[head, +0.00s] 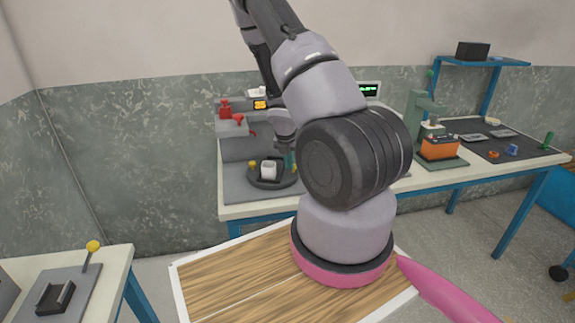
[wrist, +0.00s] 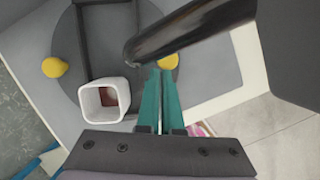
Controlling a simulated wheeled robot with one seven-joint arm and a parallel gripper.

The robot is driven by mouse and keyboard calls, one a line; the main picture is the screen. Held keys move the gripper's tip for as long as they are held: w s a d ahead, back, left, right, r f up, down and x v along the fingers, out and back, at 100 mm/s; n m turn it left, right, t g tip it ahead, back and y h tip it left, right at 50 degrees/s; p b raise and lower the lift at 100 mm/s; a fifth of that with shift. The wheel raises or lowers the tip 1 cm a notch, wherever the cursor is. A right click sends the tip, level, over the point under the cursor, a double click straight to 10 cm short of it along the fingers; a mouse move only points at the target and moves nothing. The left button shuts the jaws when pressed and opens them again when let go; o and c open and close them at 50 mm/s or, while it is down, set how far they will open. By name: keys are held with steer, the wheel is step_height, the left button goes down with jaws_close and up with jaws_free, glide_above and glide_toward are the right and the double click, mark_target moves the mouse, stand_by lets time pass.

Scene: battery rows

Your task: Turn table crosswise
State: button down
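The dark round turntable (head: 262,183) sits on the grey top of the back bench, left of my arm. In the wrist view the turntable (wrist: 68,62) carries a dark frame (wrist: 82,45) and two yellow knobs, one on the left (wrist: 53,67) and one on the right (wrist: 168,62). A white square cup (wrist: 103,99) stands at the frame's near end; it also shows in the head view (head: 268,170). My gripper (wrist: 160,72) has its teal fingers together, with nothing visible between them. Their tips appear beside the right knob; contact cannot be told.
A dark rounded bar (wrist: 190,35) crosses above the right knob in the wrist view. Red parts (head: 225,108) stand behind the turntable. A green press (head: 420,120) with an orange block (head: 440,148) is to the right. A wooden-topped table (head: 235,275) is in front.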

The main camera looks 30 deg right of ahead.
steer(key=n, duration=0.2)
steer(key=n+y, duration=0.1)
steer(key=shift+w+d+t, duration=0.3)
steer(key=shift+w+d, duration=0.05)
steer(key=shift+d, duration=0.05)
steer(key=shift+w+d, duration=0.3)
steer(key=shift+d, duration=0.05)
stand_by(0.4)
